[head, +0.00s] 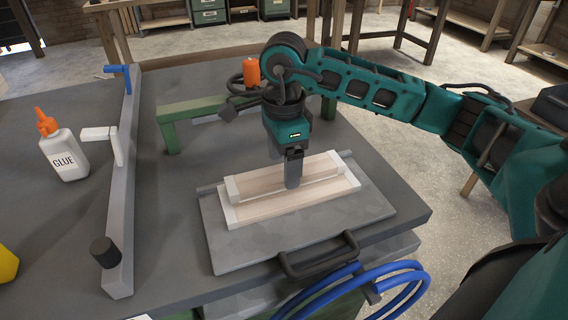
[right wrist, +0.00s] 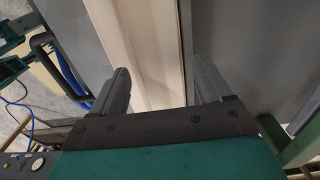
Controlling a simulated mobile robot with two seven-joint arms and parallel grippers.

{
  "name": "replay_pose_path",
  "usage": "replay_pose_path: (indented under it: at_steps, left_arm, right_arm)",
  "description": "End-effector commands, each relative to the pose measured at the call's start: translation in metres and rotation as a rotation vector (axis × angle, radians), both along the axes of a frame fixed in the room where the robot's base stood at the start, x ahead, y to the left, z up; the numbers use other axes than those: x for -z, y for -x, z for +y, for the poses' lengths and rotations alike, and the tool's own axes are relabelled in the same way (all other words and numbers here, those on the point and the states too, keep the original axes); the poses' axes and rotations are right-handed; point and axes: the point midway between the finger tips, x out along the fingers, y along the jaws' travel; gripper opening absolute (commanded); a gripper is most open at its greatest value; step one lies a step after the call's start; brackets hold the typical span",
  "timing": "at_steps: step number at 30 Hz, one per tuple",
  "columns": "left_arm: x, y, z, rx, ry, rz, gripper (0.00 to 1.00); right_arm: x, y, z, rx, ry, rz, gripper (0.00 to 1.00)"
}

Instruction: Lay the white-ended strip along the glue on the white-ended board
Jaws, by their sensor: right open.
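The pale wooden board (head: 285,206) with white ends lies on a grey plate. A similar pale white-ended strip (head: 262,181) lies along its far side, nearly parallel; I cannot tell whether it rests fully on the board. No glue line shows on the wood. My right gripper (head: 293,183) points down at the middle of the strip. In the right wrist view the gripper (right wrist: 162,92) is open, its fingers apart with pale wood (right wrist: 160,45) between them; no firm contact shows. My left gripper is not in view.
The grey plate (head: 235,255) has a dark handle (head: 318,262) at its front. A glue bottle (head: 63,145) stands at left, beside a long grey bar (head: 122,210) with a blue end. A green bracket (head: 205,110) stands behind the plate. Blue hose loops hang at the front edge.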

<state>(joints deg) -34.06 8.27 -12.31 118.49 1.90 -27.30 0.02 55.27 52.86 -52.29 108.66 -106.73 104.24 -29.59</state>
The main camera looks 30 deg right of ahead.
Motion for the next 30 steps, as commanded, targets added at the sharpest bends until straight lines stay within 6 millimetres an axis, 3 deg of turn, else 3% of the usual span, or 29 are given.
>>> replay_pose_path:
  at_steps: [6,13,19,30]
  left_arm:
    - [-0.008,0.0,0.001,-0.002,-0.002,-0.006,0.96]
    - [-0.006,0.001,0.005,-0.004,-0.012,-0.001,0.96]
    - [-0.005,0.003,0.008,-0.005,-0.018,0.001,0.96]
    - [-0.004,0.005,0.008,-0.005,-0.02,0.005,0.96]
  right_arm:
    - [-0.052,-0.001,0.0,0.0,0.0,-0.006,0.78]
    - [-0.092,-0.001,0.0,0.0,0.001,-0.004,0.78]
    - [-0.105,0.0,0.0,0.0,0.0,-0.001,0.78]
    - [-0.105,0.0,0.0,0.0,0.001,0.0,0.78]
